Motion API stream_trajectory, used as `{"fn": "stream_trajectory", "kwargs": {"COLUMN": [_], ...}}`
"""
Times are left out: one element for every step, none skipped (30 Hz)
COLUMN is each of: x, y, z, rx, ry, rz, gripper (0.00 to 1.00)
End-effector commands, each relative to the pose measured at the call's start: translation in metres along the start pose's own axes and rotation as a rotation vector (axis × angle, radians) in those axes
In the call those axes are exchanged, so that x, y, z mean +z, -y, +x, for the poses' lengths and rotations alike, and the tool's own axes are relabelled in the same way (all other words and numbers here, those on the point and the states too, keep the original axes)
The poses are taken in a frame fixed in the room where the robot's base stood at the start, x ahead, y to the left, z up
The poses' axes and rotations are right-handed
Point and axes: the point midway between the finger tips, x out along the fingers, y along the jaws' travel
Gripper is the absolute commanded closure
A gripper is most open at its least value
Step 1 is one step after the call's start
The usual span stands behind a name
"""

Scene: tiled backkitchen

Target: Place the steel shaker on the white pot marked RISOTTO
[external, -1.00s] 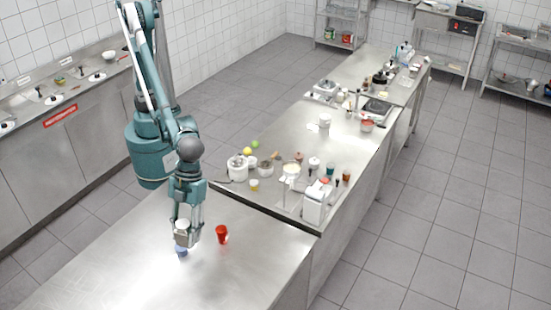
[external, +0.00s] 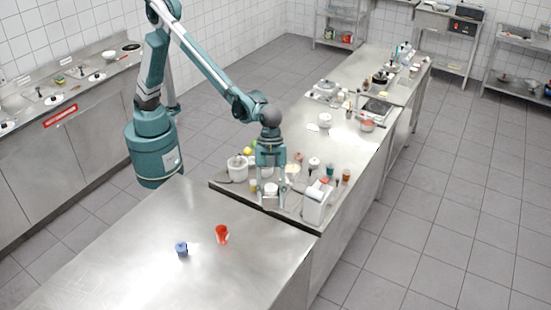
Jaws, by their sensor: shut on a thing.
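My gripper (external: 271,203) is over the near edge of the far steel counter. It is shut on a small pale grey object, which appears to be the steel shaker (external: 271,188); the fingers partly hide it. I cannot tell from this view how high it is above the counter. Several white vessels stand on that counter, including a large one (external: 237,168) left of the gripper and smaller ones (external: 314,163) and (external: 324,121) beyond it. No RISOTTO marking is legible, so I cannot tell which is the marked pot.
A red cup (external: 222,234) and a blue item (external: 181,249) stand on the near counter (external: 120,260), which is otherwise clear. A white machine (external: 316,203) stands right of my gripper. Small jars and bowls crowd the area behind it.

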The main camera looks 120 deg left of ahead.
Motion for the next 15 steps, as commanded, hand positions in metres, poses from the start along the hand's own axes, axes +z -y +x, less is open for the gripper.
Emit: {"fn": "stream_trajectory", "kwargs": {"x": [0.012,0.019,0.028,0.034,0.041,0.050,0.057,0.064,0.073,0.080,0.087,0.097,0.104,0.112,0.122], "y": [0.015,0.022,0.032,0.040,0.047,0.056,0.064,0.071,0.080,0.087,0.093,0.102,0.109,0.115,0.123], "z": [-0.005,-0.008,-0.012,-0.015,-0.017,-0.021,-0.024,-0.027,-0.031,-0.034,-0.037,-0.041,-0.044,-0.047,-0.051], "rx": [-0.008,-0.012,-0.018,-0.022,-0.026,-0.032,-0.036,-0.040,-0.046,-0.050,-0.054,-0.060,-0.064,-0.068,-0.074], "ry": [0.000,0.000,0.000,0.000,0.000,0.000,0.000,0.000,0.000,0.000,0.000,0.000,0.000,0.000,0.000], "rz": [-0.020,-0.030,-0.043,-0.053,-0.064,-0.077,-0.087,-0.097,-0.110,-0.121,-0.131,-0.144,-0.154,-0.164,-0.178], "gripper": [0.80,0.80,0.80,0.80,0.80,0.80,0.80,0.80,0.80,0.80,0.80,0.80,0.80,0.80,0.80]}}
